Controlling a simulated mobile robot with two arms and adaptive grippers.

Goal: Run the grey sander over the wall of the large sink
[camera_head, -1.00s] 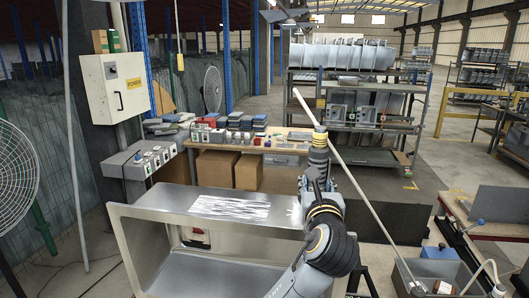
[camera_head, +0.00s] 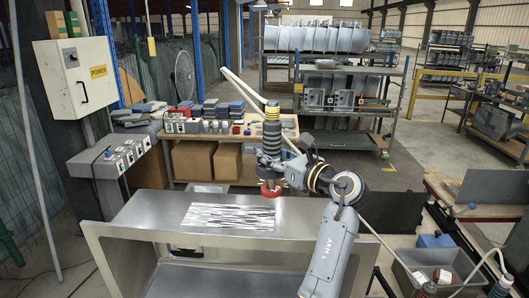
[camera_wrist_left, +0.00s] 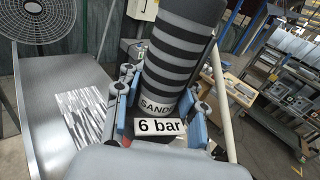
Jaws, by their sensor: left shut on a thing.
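The large sink (camera_head: 128,212) is a grey steel box in the lower middle of the head view, with its broad wall facing up. A patch of black and white streaks (camera_head: 228,217) marks that wall. My left gripper (camera_head: 281,160) is shut on the sander (camera_head: 271,130), a dark striped cylinder with a red pad (camera_head: 270,189) below. The sander stands roughly upright by the wall's far edge, right of the patch's middle. Whether the pad touches the wall I cannot tell. My right gripper is out of view.
A pale hose (camera_head: 245,88) arcs up behind the sander. A workbench (camera_head: 290,128) with boxes and tools stands behind the sink. A yellow-labelled power cabinet (camera_head: 77,78) is at left. A grey bin (camera_head: 405,278) sits at the lower right.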

